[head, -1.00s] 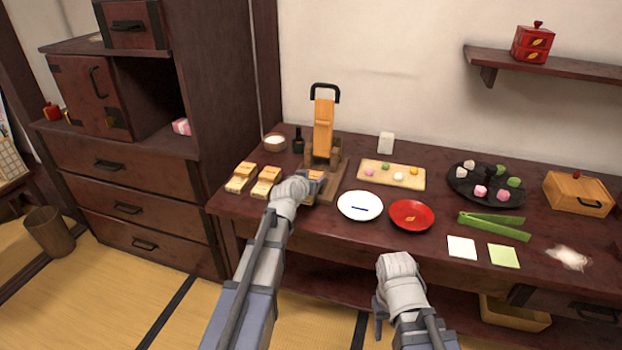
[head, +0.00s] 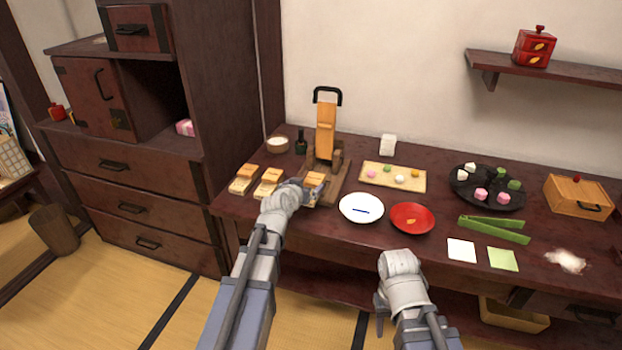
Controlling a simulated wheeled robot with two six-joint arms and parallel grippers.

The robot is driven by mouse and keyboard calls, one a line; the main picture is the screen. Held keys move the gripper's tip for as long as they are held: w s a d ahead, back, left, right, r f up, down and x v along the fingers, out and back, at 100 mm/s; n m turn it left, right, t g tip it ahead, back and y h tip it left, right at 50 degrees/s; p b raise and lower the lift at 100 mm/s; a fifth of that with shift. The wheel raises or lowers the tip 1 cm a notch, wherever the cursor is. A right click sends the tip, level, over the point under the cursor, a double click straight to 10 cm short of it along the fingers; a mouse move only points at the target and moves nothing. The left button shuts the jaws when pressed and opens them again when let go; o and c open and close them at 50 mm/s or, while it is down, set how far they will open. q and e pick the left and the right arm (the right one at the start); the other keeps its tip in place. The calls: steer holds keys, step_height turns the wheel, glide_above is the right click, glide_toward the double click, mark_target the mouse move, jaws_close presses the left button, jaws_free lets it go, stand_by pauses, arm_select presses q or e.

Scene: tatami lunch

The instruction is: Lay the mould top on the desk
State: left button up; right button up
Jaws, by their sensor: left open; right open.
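A small pale wooden mould piece (head: 314,181) sits at the front of the dark wooden press (head: 334,180), whose orange-toned lever (head: 326,132) stands raised. My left gripper (head: 301,189) is open, right beside this piece on its left; whether the fingers touch it is hard to see. Two similar wooden mould pieces (head: 244,180) and (head: 269,184) lie side by side on the desk (head: 232,206), left of my gripper. I cannot tell for sure which piece is the mould top. My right gripper (head: 384,300) is open and empty in front of the desk edge, its fingers mostly hidden.
A white plate (head: 361,208) and a red plate (head: 411,218) lie right of the press. Behind them is a tray of sweets (head: 378,182). A bowl (head: 277,144) and dark bottle (head: 300,143) stand behind the moulds. Green tongs (head: 494,231) lie further right.

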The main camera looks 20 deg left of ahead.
mark_target(314, 179)
arm_select(q)
steer(key=shift+v, duration=0.95)
steer(key=shift+s, duration=0.1)
steer(key=shift+d+f, duration=0.1)
steer(key=shift+f, duration=0.15)
steer(key=shift+w, duration=0.5)
steer(key=shift+b+x, duration=0.55)
steer(key=shift+x, duration=0.45)
steer(key=shift+w+f, duration=0.1)
steer(key=shift+w, duration=0.2)
steer(key=b+x, duration=0.1)
steer(key=x, duration=0.3)
steer(key=shift+w+d, duration=0.2)
steer(key=shift+w, duration=0.15)
steer(key=shift+s, duration=0.1)
arm_select(e)
steer(key=shift+w+f, duration=0.25)
steer(key=shift+f, duration=0.25)
steer(key=shift+w+f, duration=0.25)
steer(key=shift+f, duration=0.25)
